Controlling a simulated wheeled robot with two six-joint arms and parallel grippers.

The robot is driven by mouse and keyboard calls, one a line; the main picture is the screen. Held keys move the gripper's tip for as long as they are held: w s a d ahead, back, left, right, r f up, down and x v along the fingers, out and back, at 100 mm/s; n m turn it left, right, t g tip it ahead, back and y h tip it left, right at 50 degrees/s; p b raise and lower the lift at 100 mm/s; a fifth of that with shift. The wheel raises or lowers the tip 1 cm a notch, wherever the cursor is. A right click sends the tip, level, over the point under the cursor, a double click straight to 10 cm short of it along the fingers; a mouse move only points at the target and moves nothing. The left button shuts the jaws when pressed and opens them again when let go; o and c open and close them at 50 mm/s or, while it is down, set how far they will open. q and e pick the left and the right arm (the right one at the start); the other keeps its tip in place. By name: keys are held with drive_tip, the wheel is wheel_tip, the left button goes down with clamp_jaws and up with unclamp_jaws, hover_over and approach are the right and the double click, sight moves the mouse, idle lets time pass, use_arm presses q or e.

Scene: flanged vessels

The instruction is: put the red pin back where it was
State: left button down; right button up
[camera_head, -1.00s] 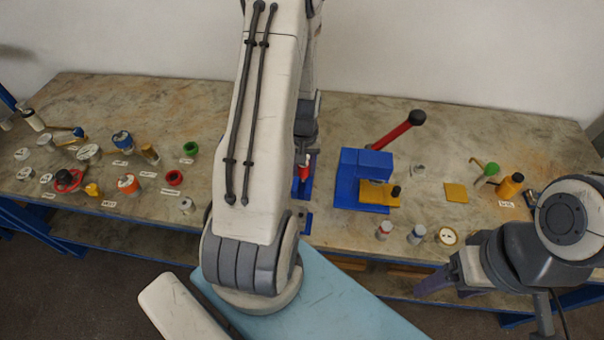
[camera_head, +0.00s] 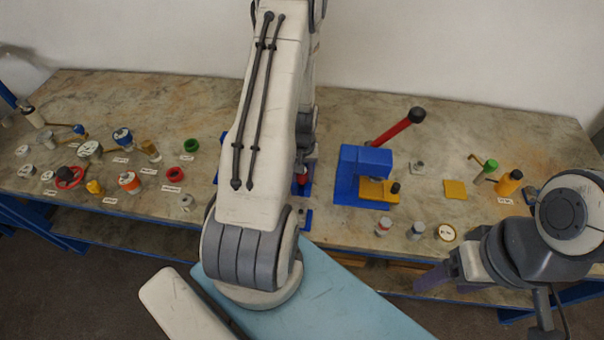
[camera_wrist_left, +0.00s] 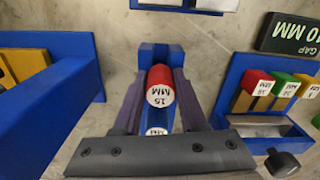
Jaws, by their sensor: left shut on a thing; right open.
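In the left wrist view, the red pin (camera_wrist_left: 160,86), its end marked "15 MM", sits between the two fingers of my left gripper (camera_wrist_left: 158,98), which is shut on it. A blue block (camera_wrist_left: 153,57) lies directly behind the pin; I cannot tell whether the pin is seated in it. Another white "MM" label shows below the pin. In the head view, a bit of red (camera_head: 301,181) shows beside my left arm over a blue base (camera_head: 305,219); the arm hides most of that gripper. My right gripper (camera_head: 432,281) is open and empty at the table's front edge.
In the left wrist view, a blue rack (camera_wrist_left: 240,85) with red, green and yellow labelled pins stands close on the right, near a black gap plate (camera_wrist_left: 290,35). A blue fixture (camera_wrist_left: 75,105) is close on the left. A red-handled blue press (camera_head: 350,185) stands right of my arm.

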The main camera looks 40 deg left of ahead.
use_arm(q)
drive_tip(key=shift+c, duration=2.3)
unclamp_jaws()
drive_tip(key=shift+r+p, duration=0.2)
drive_tip(key=shift+p, duration=0.1)
wheel_tip(320, 180, up, 12)
drive_tip(key=b, duration=0.1)
drive_tip(key=shift+r+b, duration=0.25)
drive_tip(key=shift+b, duration=0.1)
drive_tip(key=s+d+r+m, duration=0.1)
drive_tip(key=d+r+m, duration=0.25)
drive_tip(key=d, duration=0.55)
drive_tip(key=d+r+m, duration=0.3)
drive_tip(key=d+r, duration=0.1)
drive_tip(key=d, duration=0.5)
drive_tip(key=s+d+r+m, duration=0.2)
drive_tip(key=s+d+m, duration=0.2)
drive_tip(key=s+d, duration=0.2)
drive_tip(key=s+d+r+m+h, duration=0.1)
drive_tip(key=s+d+r+m, duration=0.2)
drive_tip(key=s, duration=0.6)
drive_tip(key=d+m, duration=0.2)
drive_tip(key=d, duration=0.1)
drive_tip(key=shift+d, duration=0.35)
